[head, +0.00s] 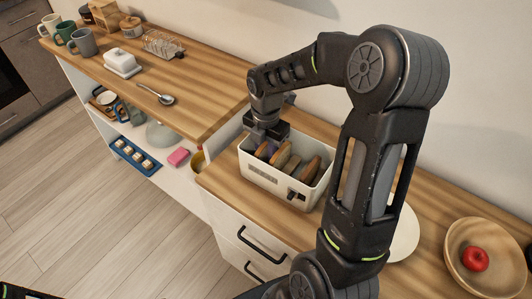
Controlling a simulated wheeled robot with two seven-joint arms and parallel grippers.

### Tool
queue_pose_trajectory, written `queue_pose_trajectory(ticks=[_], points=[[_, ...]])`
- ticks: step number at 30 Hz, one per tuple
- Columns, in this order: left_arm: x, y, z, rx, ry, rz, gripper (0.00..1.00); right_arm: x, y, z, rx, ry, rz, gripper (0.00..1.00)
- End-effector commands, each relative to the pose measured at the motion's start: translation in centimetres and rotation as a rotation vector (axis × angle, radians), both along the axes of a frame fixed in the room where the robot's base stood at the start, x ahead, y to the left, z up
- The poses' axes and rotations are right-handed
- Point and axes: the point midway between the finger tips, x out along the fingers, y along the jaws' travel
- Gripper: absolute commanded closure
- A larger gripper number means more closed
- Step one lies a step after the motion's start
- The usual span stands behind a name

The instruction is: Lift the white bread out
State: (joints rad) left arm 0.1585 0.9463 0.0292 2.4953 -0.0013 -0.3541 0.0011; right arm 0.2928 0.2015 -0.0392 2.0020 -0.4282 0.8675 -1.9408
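A white box-shaped toaster (262,176) with a dark knob on its front stands on the wooden counter. I cannot tell for sure which is the white bread. My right gripper (264,139) points down over the back left end of the toaster, close to the leftmost slices. Its fingertips are small and partly hidden, so its opening and any contact are unclear. My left gripper is not in view.
My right arm covers the counter right of the toaster. A white plate (404,234) lies partly behind it, and a wooden bowl (456,257) holds a red apple (475,259). A higher wooden counter (185,85) at left carries mugs, a butter dish (122,64) and a spoon (158,95).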

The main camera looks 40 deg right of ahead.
Motion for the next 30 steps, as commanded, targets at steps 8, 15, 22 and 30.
queue_pose_trajectory(ticks=[8, 15, 22, 30], points=[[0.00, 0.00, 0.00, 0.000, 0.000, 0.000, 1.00, 0.01, -0.01, 0.03, 0.000, 0.000, 0.000, 0.76], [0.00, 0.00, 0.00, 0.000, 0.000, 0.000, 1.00, 0.02, 0.00, 0.04, 0.000, 0.000, 0.000, 0.90], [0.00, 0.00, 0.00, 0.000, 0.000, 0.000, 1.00, 0.01, -0.01, 0.04, 0.000, 0.000, 0.000, 1.00], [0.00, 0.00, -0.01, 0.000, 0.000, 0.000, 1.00, 0.03, -0.01, 0.17, -0.001, -0.001, 0.000, 1.00]])
